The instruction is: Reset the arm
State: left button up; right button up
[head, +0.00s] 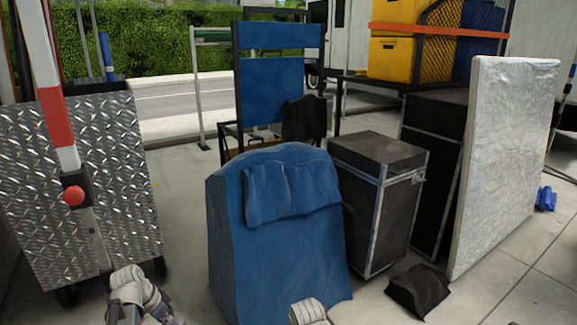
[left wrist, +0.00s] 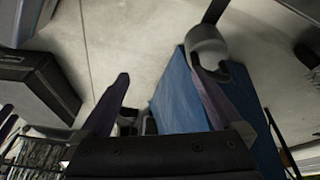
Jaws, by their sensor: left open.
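My left gripper (left wrist: 155,68) is open, with its two dark fingers spread apart in the left wrist view. I see nothing held between them. A blue surface (left wrist: 180,95) lies behind the right finger, and a grey rounded part (left wrist: 208,48) shows by that finger's tip; I cannot tell what it is. In the head view, pale links of my arms show at the bottom left and bottom centre, but no fingertips are clear. My right gripper is not in view.
A blue padded block (head: 275,250) stands close in front. A black case (head: 375,210) and a silver-wrapped panel (head: 505,150) stand right of it. A diamond-plate box (head: 115,170) is at left. A black bag (head: 420,290) lies on the floor. Bare concrete (head: 180,205) shows between.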

pick_arm(q)
jog(key=s+d+n+g+y, duration=0.1)
jog(key=s+d, duration=0.4)
jog(key=d, duration=0.4)
jog(key=s+d+n+g+y, duration=0.15)
jog(key=s+d, duration=0.25)
jog(key=d, duration=0.5)
jog(key=s+d+n+y, duration=0.1)
jog(key=s+d+y, duration=0.1)
jog(key=s+d, duration=0.45)
notch_tip(320, 180, up, 32)
jog(key=w+d+p, duration=0.2)
jog(key=p, duration=3)
jog(key=shift+f+h+p, duration=0.15)
jog(key=shift+h+p, duration=0.2)
